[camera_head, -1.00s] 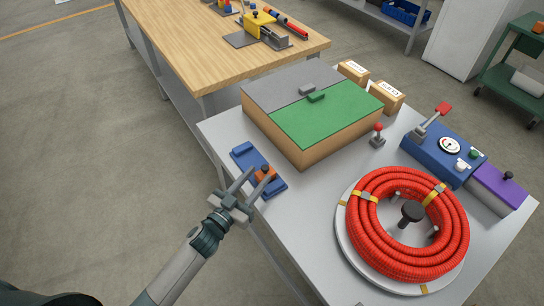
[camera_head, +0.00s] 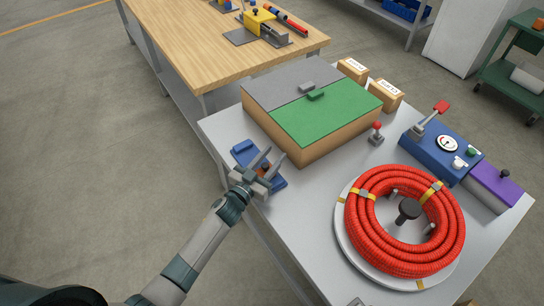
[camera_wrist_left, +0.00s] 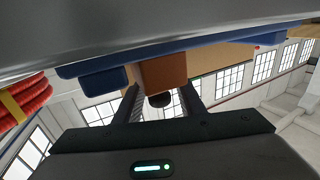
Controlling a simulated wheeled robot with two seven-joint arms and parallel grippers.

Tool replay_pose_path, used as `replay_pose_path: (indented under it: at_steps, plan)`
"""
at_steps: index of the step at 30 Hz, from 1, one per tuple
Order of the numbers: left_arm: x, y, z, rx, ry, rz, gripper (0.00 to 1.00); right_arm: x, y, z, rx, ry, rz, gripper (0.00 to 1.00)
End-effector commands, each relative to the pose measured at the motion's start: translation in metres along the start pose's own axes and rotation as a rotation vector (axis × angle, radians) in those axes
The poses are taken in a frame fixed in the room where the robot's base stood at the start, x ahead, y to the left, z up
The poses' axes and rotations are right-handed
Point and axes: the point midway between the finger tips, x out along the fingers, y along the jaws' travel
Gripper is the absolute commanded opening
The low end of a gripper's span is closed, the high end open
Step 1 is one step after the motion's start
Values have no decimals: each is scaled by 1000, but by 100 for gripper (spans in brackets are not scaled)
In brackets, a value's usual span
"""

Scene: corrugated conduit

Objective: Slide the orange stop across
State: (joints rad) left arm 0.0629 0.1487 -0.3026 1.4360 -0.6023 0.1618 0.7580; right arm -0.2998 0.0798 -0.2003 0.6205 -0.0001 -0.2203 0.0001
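The orange stop (camera_head: 267,172) sits on a blue rail block (camera_head: 242,147) at the near-left edge of the grey table, toward the block's near end. In the left wrist view the orange stop (camera_wrist_left: 163,70) shows large, with a dark knob (camera_wrist_left: 160,100) sticking out of it. My left gripper (camera_head: 272,156) is over the block in the head view, its two fingers apart on either side of the stop. In the wrist view the knob lies between the fingers, with a gap visible on each side. My right gripper is out of view.
A box with a green and grey lid (camera_head: 328,110) stands just beyond the block. A red corrugated coil (camera_head: 365,232) lies on a round tray to the right.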

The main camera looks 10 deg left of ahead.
Motion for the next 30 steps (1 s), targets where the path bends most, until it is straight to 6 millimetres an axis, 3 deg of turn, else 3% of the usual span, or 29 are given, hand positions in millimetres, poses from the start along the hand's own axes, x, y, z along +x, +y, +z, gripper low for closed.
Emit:
replay_pose_path:
  at_steps: [1, 4, 11, 22, 30]
  plan:
    - [0, 0, 0, 0, 0, 0, 25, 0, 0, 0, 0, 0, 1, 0]
    - [0, 0, 0, 0, 0, 0, 1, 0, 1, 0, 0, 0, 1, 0]
    - [2, -5, 0, 3, 0, 0, 0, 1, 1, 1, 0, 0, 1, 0]
    - [29, -70, 2, 4, -1, 0, 0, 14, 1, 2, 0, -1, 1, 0]
    - [32, -79, 1, -1, -1, -1, 0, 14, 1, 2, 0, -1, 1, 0]
